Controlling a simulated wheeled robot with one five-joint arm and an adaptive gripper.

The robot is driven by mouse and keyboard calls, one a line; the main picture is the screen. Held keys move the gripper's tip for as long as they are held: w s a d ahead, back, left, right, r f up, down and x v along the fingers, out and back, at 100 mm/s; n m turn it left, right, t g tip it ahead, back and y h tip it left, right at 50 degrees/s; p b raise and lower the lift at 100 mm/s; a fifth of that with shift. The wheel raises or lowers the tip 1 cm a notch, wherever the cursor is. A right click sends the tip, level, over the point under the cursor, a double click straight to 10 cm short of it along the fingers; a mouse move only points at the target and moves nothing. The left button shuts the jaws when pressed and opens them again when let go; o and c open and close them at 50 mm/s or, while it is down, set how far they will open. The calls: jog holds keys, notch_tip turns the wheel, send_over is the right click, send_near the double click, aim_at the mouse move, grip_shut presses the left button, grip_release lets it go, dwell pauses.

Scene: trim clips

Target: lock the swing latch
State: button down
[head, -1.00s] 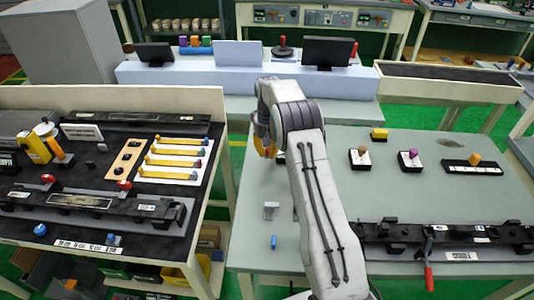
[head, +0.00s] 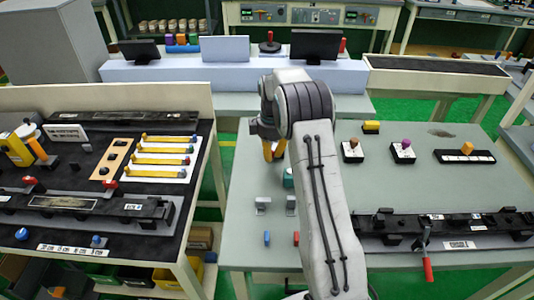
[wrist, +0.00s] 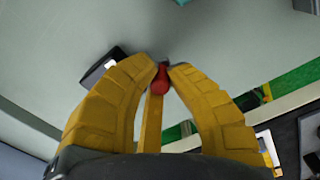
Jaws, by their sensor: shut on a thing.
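My gripper (head: 271,150) is over the left part of the grey-green table (head: 400,187), its yellow fingers pointing down. In the wrist view my gripper (wrist: 162,72) is closed in around a red knob (wrist: 160,83) at its fingertips. A narrow yellow bar (wrist: 153,122) runs from the knob down between the fingers. I cannot tell for sure whether this knob and bar are the swing latch. In the head view the arm and fingers hide the held thing. A teal piece (head: 288,178) shows beside my arm, just below the gripper.
Two small grey brackets (head: 262,204) stand nearer on the table, with a blue peg (head: 267,238) before them. A black fixture with a red-handled clamp (head: 427,268) lies at right. The left bench (head: 160,172) holds yellow bars. Free table lies right of my arm.

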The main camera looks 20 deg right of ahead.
jog(key=shift+s+d+f+n, duration=0.1)
jog(key=shift+s+d+n, duration=0.2)
jog(key=shift+n, duration=0.3)
jog(key=shift+s+d+f+n, duration=0.1)
jog(key=shift+s+d+n, duration=0.15)
jog(key=shift+n, duration=0.35)
jog(key=c, duration=1.2)
grip_release()
jog(key=shift+w+r, duration=0.1)
jog(key=shift+d+r, duration=0.1)
notch_tip(320, 180, up, 12)
